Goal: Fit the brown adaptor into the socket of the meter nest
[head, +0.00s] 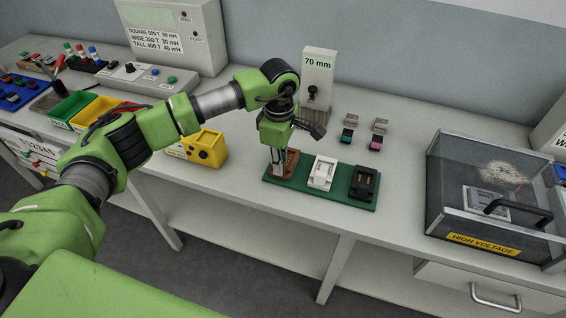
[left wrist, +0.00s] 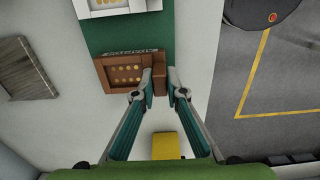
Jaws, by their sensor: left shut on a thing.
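The brown adaptor (head: 291,160) is at the left end of a green board (head: 328,199). In the left wrist view the brown adaptor (left wrist: 122,73) shows a flat face with several gold contacts and a brown block at its side. My left gripper (head: 278,168) points down at it and is shut on that block; its fingertips also show in the left wrist view (left wrist: 160,88). I cannot tell whether the adaptor touches the board. I cannot make out for sure which thing is the meter nest. My right gripper is out of view.
A white adaptor (head: 322,173) and a black one (head: 364,184) stand on the board to the right. A yellow box (head: 207,149) is to the left, a 70 mm block (head: 318,75) behind.

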